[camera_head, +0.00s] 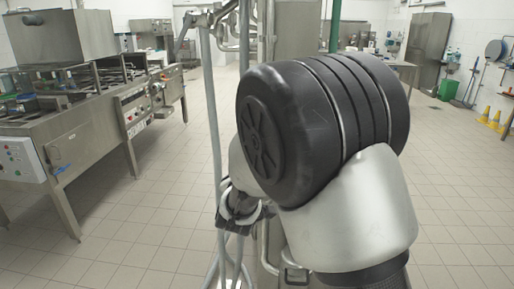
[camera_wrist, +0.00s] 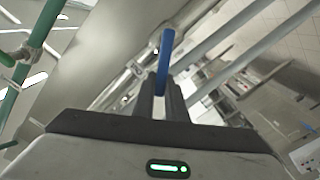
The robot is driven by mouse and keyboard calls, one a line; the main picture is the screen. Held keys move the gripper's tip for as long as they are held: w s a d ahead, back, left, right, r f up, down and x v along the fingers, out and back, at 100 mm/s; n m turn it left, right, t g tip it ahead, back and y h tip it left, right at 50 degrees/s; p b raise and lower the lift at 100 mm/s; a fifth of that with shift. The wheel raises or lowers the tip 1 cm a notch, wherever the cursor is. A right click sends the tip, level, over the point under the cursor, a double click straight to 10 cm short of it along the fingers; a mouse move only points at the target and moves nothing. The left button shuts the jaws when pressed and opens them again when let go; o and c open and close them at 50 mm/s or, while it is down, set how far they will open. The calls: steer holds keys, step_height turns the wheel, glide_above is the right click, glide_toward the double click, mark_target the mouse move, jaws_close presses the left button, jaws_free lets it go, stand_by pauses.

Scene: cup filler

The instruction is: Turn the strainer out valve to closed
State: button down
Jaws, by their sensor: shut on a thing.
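A blue valve handle (camera_wrist: 166,50) shows in the wrist view, sticking out beyond the fingertips of my gripper (camera_wrist: 162,84). The two dark fingers are closed around its near part. The valve body behind it is not clear among the metal pipes (camera_wrist: 131,80), so I cannot tell how far the valve is turned. In the head view, my arm covers the middle of the picture and hides the handle and the fingers. Vertical pipes (camera_head: 213,118) stand just behind my wrist there.
A long steel machine (camera_head: 80,130) with a control box (camera_head: 22,160) stands at the left. A green pipe (camera_wrist: 36,42) runs at the left of the wrist view. Yellow cones (camera_head: 490,117) and a green bin (camera_head: 448,90) stand at the far right. The tiled floor is open on both sides.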

steer(key=shift+a+f+n+p, duration=0.4)
steer(key=shift+f+n+p, duration=0.4)
steer(key=shift+n, duration=0.95)
steer(key=shift+a+f+n+p, duration=0.4)
steer(key=shift+f+n+p, duration=0.4)
steer(key=shift+n, duration=0.9)
steer(key=shift+a+f+n+p, duration=0.4)
steer(key=shift+f+n+p, duration=0.4)
steer(key=shift+n, duration=0.95)
steer(key=c, duration=1.8)
jaws_free()
steer(key=s, duration=1.7)
steer(key=shift+s+a, duration=0.2)
steer(key=shift+a, duration=0.05)
